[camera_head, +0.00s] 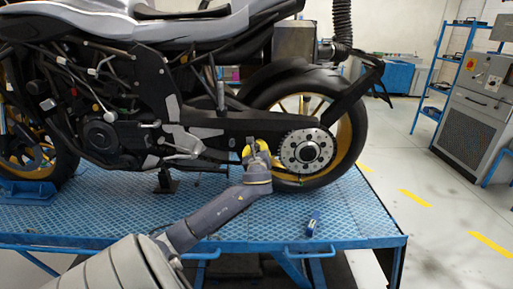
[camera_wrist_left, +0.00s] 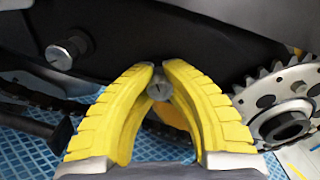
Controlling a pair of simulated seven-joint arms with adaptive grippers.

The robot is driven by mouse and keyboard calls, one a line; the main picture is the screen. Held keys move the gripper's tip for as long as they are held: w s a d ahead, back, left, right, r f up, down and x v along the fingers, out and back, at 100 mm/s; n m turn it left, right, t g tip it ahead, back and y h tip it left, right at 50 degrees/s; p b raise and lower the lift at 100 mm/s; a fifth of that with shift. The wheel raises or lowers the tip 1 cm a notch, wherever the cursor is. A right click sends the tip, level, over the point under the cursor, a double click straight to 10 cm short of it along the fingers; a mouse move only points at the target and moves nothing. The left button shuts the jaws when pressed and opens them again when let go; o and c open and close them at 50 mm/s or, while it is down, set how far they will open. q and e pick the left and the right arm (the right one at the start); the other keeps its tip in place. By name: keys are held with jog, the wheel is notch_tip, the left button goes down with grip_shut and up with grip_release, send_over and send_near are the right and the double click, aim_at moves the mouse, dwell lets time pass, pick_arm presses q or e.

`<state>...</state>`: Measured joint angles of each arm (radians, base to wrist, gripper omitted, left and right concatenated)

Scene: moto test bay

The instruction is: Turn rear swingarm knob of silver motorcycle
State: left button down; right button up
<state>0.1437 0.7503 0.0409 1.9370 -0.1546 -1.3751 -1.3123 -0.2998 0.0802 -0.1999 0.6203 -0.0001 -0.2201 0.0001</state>
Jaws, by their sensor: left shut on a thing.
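The silver motorcycle (camera_head: 185,27) stands upright on a blue platform. Its dark rear swingarm (camera_head: 240,122) runs back to the rear wheel and also fills the top of the left wrist view (camera_wrist_left: 190,30). My left gripper (camera_head: 254,146) is at the lower side of the swingarm, just ahead of the rear sprocket (camera_head: 307,151). In the left wrist view its yellow fingers (camera_wrist_left: 160,72) are closed in on a small grey swingarm knob (camera_wrist_left: 159,89), one finger on each side. The head view does not show this knob clearly behind the gripper. My right gripper is out of view.
A second grey knob or bolt (camera_wrist_left: 66,50) sticks out of the swingarm to the left. The sprocket teeth (camera_wrist_left: 280,95) are close on the right. The perforated blue platform (camera_head: 110,225) lies below, with a small blue object (camera_head: 313,227) near its front edge.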

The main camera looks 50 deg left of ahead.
pick_arm(q)
jog(key=n, duration=0.5)
jog(key=shift+f+n, duration=0.1)
jog(key=shift+n, duration=0.2)
jog(key=n, duration=1.7)
jog(key=shift+d, duration=0.1)
jog(key=n, duration=0.5)
jog(key=shift+n, duration=0.3)
jog(key=n, duration=0.5)
jog(key=shift+n, duration=0.3)
jog(key=n, duration=1)
jog(key=shift+n, duration=0.3)
